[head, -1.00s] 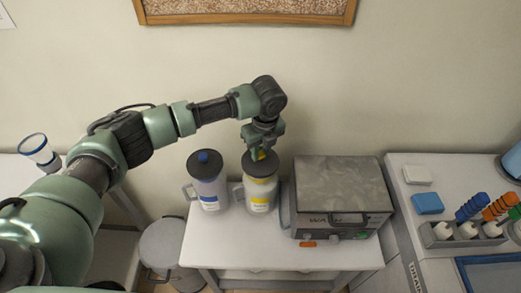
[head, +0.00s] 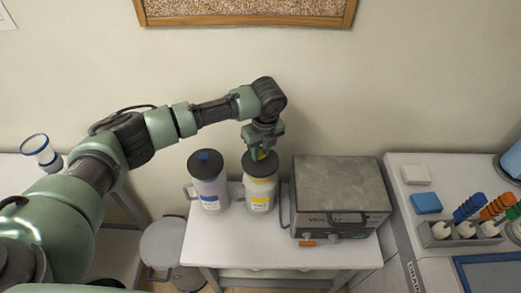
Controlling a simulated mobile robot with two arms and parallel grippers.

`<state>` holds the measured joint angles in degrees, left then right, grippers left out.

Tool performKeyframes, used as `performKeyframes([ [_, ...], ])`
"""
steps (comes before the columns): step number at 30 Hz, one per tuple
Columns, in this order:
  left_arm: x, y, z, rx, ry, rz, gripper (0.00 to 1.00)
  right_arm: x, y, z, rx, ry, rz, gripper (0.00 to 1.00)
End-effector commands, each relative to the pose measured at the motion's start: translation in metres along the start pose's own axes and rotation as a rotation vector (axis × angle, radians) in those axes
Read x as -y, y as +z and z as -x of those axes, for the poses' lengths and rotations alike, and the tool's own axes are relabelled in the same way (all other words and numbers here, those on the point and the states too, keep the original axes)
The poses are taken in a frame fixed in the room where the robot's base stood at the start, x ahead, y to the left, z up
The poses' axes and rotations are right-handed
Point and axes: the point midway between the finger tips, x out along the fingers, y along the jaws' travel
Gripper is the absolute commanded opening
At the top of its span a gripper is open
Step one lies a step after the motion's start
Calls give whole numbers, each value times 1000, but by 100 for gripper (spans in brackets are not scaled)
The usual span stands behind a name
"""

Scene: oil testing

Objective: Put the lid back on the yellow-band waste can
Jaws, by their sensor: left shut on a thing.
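The yellow-band waste can (head: 260,194) stands upright on the small white table, with a yellow band, a label and a handle on its left. Its dark lid (head: 247,166) is at the can's top, under my left gripper (head: 260,154). The gripper points down and is shut on the lid's yellow knob, which it mostly hides. I cannot tell whether the lid is fully seated. My right gripper is not in view.
A blue-band can (head: 209,187) with a dark lid stands close on the left. A grey boxy machine (head: 340,190) stands close on the right. An orange item (head: 307,244) lies before it. The white table's front (head: 240,247) is clear. A bottle rack (head: 462,234) stands farther right.

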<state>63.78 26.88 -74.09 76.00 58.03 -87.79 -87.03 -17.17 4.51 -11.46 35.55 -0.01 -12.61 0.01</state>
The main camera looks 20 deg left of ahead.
Motion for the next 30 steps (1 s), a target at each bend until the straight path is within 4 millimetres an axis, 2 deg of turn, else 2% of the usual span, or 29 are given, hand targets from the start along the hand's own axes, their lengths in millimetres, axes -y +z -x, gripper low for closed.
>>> performKeyframes([
  [30,0,-1,-3,-1,0,-1,0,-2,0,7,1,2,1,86],
])
